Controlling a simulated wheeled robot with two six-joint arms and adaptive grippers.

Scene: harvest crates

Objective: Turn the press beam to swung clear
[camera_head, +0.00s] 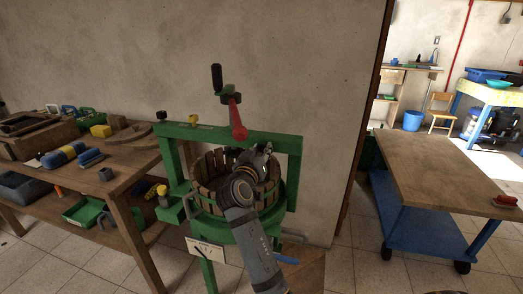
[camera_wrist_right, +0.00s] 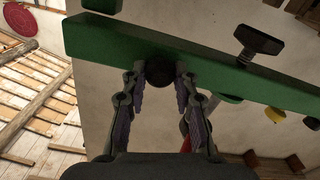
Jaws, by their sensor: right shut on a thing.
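The press beam (camera_head: 215,132) is a green bar across the top of the green press frame (camera_head: 294,180), above a wooden slatted basket (camera_head: 209,163). It spans the frame from left to right. A red crank (camera_head: 237,118) with a black handle stands up at its middle. My right gripper (camera_head: 266,150) is at the front of the beam, above the basket. In the right wrist view the green beam (camera_wrist_right: 215,72) crosses the picture, and my right gripper (camera_wrist_right: 160,85) has its fingers on both sides of a round black knob (camera_wrist_right: 160,70), shut on it. My left gripper is not in view.
A wooden bench (camera_head: 125,165) with several tools and blocks stands close on the left. A blue cart with a wooden top (camera_head: 440,165) stands on the right. The wall (camera_head: 300,60) is close behind the press. Tiled floor (camera_head: 345,255) is free between press and cart.

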